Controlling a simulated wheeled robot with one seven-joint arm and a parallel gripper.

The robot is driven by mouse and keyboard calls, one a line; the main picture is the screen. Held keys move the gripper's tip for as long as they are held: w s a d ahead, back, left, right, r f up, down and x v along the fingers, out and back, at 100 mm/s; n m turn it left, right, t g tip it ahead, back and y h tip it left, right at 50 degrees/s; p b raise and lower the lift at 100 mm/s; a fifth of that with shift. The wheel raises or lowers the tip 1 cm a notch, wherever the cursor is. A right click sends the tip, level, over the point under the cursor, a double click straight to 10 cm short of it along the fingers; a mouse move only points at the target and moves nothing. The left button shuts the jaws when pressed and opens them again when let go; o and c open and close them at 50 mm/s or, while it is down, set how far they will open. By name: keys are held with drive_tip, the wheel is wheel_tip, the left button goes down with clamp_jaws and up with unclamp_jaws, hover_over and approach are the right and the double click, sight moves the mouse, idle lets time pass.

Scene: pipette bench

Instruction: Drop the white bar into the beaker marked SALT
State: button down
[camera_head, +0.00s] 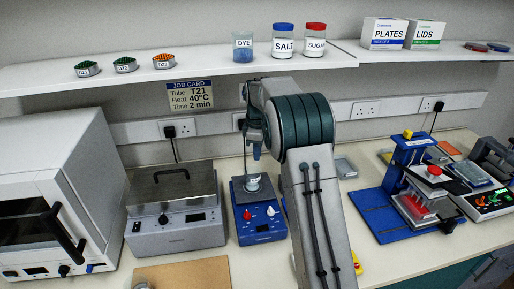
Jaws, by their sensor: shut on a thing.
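My gripper (257,152) points down at the end of my arm, above a small glass beaker (253,184) on a blue stirrer (259,222). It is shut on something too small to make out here. The white bar cannot be picked out. Any mark on this beaker is not readable. The label SALT shows on a blue-lidded jar (283,42) on the shelf. A gap shows between my gripper and the beaker.
My arm hides the bench right of the stirrer. A thin upright rod stands behind the beaker. A grey lidded bath (174,215) stands left, a blue press (407,195) right. A shelf (190,74) above holds a DYE beaker (243,47) and a SUGAR jar (314,41).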

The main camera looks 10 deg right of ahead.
wheel_tip(320, 180, down, 4)
drive_tip(key=shift+f+b, duration=0.15)
drive_tip(key=shift+b, duration=1)
drive_tip(key=c, duration=1.5)
unclamp_jaws()
drive_tip(key=shift+w+r, duration=0.1)
drive_tip(key=shift+r, duration=0.5)
wheel_tip(320, 180, up, 3)
drive_tip(key=shift+d+r+b, duration=0.1)
drive_tip(key=shift+d+b, duration=0.05)
drive_tip(key=shift+b, duration=0.7)
drive_tip(key=s+d+r+b, duration=0.1)
drive_tip(key=s+d+r, duration=0.1)
drive_tip(key=d, duration=0.1)
drive_tip(key=s+d+r, duration=0.2)
drive_tip(key=d, duration=0.1)
drive_tip(key=s+d+r+b, duration=0.1)
drive_tip(key=s+d+r, duration=0.1)
drive_tip(key=d, duration=0.1)
drive_tip(key=shift+s+d+r+b, duration=0.1)
drive_tip(key=shift+d+r+b, duration=0.25)
drive_tip(key=shift+r, duration=0.05)
